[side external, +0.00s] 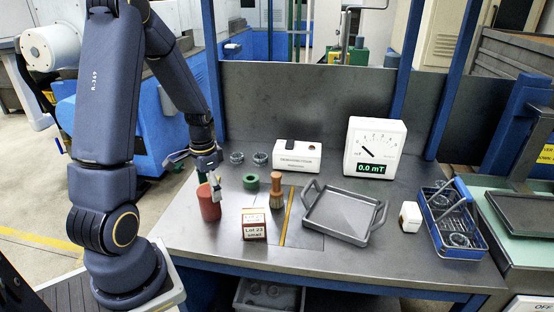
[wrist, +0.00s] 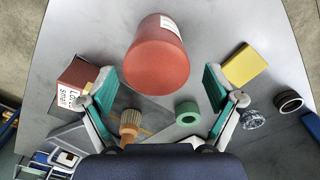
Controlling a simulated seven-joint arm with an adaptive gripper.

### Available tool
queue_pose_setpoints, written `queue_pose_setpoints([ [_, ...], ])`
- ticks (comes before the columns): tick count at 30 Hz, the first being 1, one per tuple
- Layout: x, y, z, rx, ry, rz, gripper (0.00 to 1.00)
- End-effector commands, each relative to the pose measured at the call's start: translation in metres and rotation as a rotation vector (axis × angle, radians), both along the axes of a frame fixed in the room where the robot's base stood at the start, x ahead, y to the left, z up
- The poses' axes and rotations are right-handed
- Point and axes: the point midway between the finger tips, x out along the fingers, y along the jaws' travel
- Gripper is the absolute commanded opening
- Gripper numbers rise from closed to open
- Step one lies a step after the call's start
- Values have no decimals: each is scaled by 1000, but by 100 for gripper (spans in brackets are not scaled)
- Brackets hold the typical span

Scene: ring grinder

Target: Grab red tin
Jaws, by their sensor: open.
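The red tin (side external: 209,207) stands upright near the left front edge of the bench in the side view. In the wrist view the red tin (wrist: 156,62) lies ahead of the fingers, near the top middle, with a pale label on its side. My gripper (side external: 206,182) is just above and beside the tin in the side view, partly overlapping it. In the wrist view my gripper (wrist: 158,76) is open, with its green-padded fingers wide apart and nothing held between them. I cannot tell whether a finger touches the tin.
A labelled red-and-white box (side external: 254,225), a brush (side external: 276,193) and a green ring (side external: 250,182) stand close to the tin's right. A yellow block (wrist: 246,65) shows beside the right finger. Further right are a grey tray (side external: 340,216) and a blue basket (side external: 455,222).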

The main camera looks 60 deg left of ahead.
Motion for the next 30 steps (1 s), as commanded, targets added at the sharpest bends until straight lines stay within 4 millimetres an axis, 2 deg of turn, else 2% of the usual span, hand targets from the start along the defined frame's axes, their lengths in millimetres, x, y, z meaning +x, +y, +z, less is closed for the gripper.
queue_pose_setpoints([
  [5, -2, -1, -13, -1, 1, 0, 91],
  [10, -10, -4, -39, -3, 4, 0, 91],
  [14, -9, -3, -55, -1, 1, -1, 91],
  [22, -8, -3, -58, 1, -1, -1, 91],
  [30, -8, -3, -58, 1, -1, -1, 64],
])
